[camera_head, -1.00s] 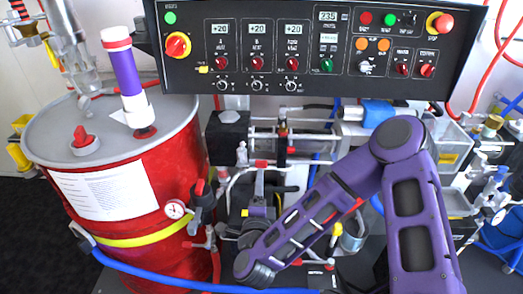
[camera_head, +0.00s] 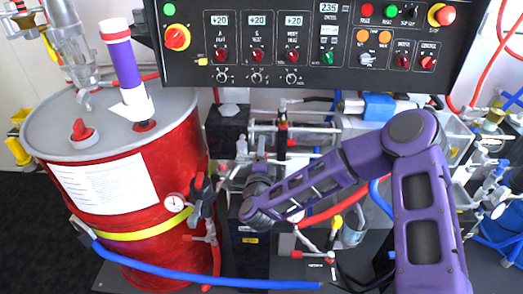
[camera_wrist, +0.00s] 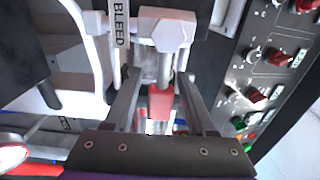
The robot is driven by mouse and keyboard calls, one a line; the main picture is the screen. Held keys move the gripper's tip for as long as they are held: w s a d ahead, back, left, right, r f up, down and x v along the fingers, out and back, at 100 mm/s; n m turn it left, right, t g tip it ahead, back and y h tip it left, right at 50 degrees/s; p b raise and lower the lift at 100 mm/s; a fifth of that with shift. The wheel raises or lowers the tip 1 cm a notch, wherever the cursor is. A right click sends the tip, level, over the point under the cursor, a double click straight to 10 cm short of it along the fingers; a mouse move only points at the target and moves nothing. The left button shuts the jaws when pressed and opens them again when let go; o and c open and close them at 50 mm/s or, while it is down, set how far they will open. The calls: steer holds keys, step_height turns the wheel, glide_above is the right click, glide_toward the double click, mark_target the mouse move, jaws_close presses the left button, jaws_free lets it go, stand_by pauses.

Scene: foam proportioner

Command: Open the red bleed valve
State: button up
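The red bleed valve handle (camera_wrist: 160,102) shows in the wrist view below a white valve body (camera_wrist: 167,30). A white strip marked BLEED (camera_wrist: 119,25) is left of that body. My gripper (camera_wrist: 162,80) is open, with one finger on each side of the red handle. Gaps show between the handle and both fingers, so it is not gripped. In the head view my gripper (camera_head: 261,168) is small and points up and away under the pump; the handle cannot be made out clearly there.
A red drum (camera_head: 125,190) stands at the left, with a dark valve (camera_head: 203,195) and a gauge (camera_head: 175,202) on its right side. A blue hose (camera_head: 215,280) crosses in front. The black control panel (camera_head: 300,45) hangs above. Tubing and fittings crowd the right.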

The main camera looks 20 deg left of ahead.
jaws_close()
stand_by(1.2)
